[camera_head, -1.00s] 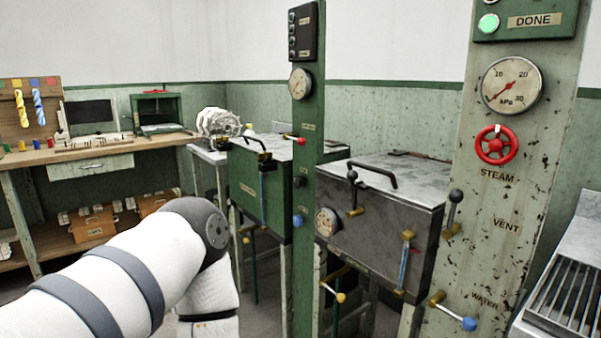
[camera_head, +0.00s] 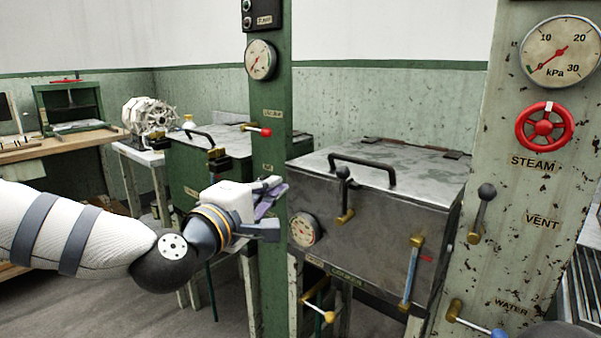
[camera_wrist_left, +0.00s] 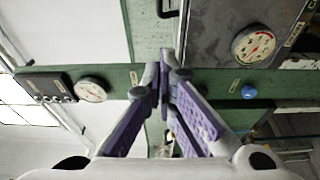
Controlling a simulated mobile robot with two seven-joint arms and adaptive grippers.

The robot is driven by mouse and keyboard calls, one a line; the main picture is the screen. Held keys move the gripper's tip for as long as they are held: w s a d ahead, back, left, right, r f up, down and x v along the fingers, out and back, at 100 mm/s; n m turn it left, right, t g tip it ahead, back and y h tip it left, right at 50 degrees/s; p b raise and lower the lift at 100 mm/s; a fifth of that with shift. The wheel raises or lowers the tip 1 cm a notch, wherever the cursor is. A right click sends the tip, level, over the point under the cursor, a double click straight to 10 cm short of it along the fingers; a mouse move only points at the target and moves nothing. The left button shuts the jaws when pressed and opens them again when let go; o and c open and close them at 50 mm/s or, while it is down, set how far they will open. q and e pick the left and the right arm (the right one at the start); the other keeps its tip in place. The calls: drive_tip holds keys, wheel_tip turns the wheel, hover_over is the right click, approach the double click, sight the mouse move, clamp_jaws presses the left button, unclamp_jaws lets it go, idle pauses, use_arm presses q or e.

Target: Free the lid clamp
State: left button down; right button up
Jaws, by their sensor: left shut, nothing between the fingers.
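The lid clamp (camera_head: 344,195) is a black-knobbed lever on a brass foot at the front of the grey metal basin (camera_head: 375,235). Its lever stands upright against the lid's front edge. The basin's lid (camera_head: 400,165) is down and has a black handle (camera_head: 362,172). My left gripper (camera_head: 275,205) is left of the clamp, apart from it, in front of the green post. Its purple fingers are shut and empty, with the tips together in the left wrist view (camera_wrist_left: 166,68). The clamp cannot be made out in that view.
The green post (camera_head: 270,130) stands beside my left gripper. A dial (camera_head: 304,230) and a blue sight tube (camera_head: 411,272) are on the basin's front. The right panel carries a red steam wheel (camera_head: 545,128) and a vent lever (camera_head: 482,212). A green basin (camera_head: 190,180) stands behind.

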use_arm(q)
drive_tip(key=shift+d, duration=0.25)
use_arm(e)
drive_tip(key=shift+s+d, duration=0.1)
use_arm(q)
drive_tip(key=w+d, duration=0.7)
drive_tip(key=w, duration=0.1)
drive_tip(key=shift+w+d, duration=0.3)
drive_tip(key=shift+s+d+m, duration=0.3)
drive_tip(key=shift+d+m, duration=0.05)
drive_tip(key=shift+m, duration=0.15)
use_arm(e)
drive_tip(key=shift+s+d, duration=0.2)
drive_tip(key=shift+d, duration=0.05)
